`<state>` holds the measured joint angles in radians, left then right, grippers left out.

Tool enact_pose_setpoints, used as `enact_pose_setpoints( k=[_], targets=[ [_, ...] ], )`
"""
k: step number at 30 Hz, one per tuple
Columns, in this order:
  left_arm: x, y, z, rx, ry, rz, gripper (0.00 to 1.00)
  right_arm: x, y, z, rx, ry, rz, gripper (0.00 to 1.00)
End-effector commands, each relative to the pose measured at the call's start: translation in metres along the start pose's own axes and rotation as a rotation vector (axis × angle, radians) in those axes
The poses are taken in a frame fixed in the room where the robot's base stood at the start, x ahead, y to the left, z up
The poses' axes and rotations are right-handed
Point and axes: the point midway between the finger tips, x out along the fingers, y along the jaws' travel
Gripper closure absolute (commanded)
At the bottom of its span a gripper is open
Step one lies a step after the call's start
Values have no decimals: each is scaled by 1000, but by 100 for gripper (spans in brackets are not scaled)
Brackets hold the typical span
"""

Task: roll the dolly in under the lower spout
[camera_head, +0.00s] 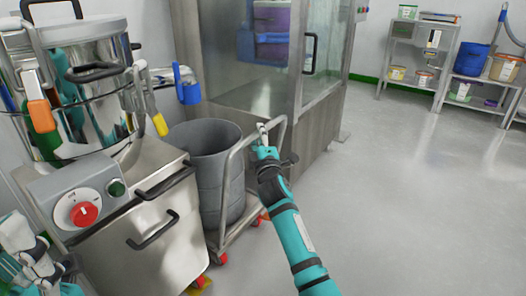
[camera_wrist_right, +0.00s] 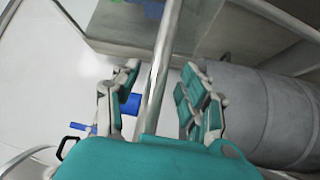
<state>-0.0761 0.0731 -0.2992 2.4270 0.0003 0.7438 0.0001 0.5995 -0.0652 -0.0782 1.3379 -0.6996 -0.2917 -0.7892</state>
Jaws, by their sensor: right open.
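The dolly (camera_head: 236,236) is a low metal frame with red casters and a raised tube handle. It carries a grey bin (camera_head: 206,160) and stands beside the steel machine (camera_head: 135,245). My right gripper (camera_head: 264,128) is at the top of the dolly's handle. In the right wrist view, the handle tube (camera_wrist_right: 163,65) runs between the open fingers of the right gripper (camera_wrist_right: 160,85); no clear contact shows. The grey bin (camera_wrist_right: 265,115) is right of the fingers there. My left gripper (camera_head: 20,240) shows partly at the lower left edge; its fingers are unclear. I cannot make out the lower spout.
A glass-fronted steel cabinet (camera_head: 265,60) stands just behind the bin and handle. A round steel vessel (camera_head: 85,75) sits above the machine, with a red knob (camera_head: 84,214) below. Shelves (camera_head: 415,55) stand at the back right. The floor (camera_head: 410,190) to the right is clear.

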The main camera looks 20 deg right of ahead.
Motion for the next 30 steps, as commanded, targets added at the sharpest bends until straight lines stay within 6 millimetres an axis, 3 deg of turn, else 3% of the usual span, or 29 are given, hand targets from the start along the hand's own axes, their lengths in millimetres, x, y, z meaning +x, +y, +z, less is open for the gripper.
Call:
enact_pose_setpoints(
  k=[6,12,18,30],
  targets=[
    [0,0,0,0,-2,1,60,-50,-1,0,-2,2,1,56],
    [0,0,0,-1,-2,1,60,-81,-1,-1,0,2,0,56],
    [0,0,1,-1,-2,1,60,-92,0,-1,0,3,1,56],
    [0,0,0,-1,-2,1,60,-92,0,-1,-1,2,0,56]
  ],
)
